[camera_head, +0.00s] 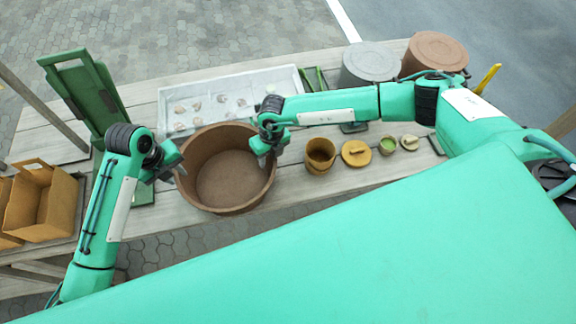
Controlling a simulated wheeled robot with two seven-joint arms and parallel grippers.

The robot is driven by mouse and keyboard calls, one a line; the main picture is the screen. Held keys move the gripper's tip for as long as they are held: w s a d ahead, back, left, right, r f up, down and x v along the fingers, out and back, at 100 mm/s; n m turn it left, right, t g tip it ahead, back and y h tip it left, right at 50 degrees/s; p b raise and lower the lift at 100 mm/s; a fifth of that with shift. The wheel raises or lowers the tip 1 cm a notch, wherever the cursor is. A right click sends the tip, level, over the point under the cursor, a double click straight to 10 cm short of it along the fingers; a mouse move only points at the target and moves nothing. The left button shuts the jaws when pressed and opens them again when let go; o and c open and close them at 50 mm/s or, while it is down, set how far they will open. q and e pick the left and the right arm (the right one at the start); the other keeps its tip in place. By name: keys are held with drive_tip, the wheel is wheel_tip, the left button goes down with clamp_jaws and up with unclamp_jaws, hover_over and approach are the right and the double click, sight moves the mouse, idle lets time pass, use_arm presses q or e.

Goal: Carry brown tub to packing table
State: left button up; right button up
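The brown tub (228,182) is a wide, round, empty-looking vessel at the middle of the plank table (150,218), close to its front edge. I cannot tell whether it rests on the planks or is slightly raised. My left gripper (178,163) is at the tub's left rim. My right gripper (270,155) is at its right rim, with a finger reaching over the rim's inner side. From this angle I cannot tell whether either gripper is shut on the rim. Nothing in view is clearly marked as a packing table.
A pale tray (270,80) with several small lumps lies behind the tub. A small brown pot (320,155) and a round lid (355,153) stand to its right. Grey (370,62) and brown (435,52) bins stand at the back right. Cardboard boxes (45,200) are at the left.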

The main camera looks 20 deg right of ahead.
drive_tip(key=shift+r, duration=0.2)
use_arm(q)
drive_tip(key=r, duration=0.3)
drive_tip(key=shift+s+a+r, duration=0.1)
drive_tip(key=shift+a+r, duration=0.15)
drive_tip(key=shift+a, duration=0.05)
use_arm(e)
wheel_tip(320, 180, up, 11)
drive_tip(key=d, duration=0.2)
drive_tip(key=shift+w+r, duration=0.2)
drive_tip(key=shift+w, duration=0.1)
drive_tip(key=shift+a, duration=0.1)
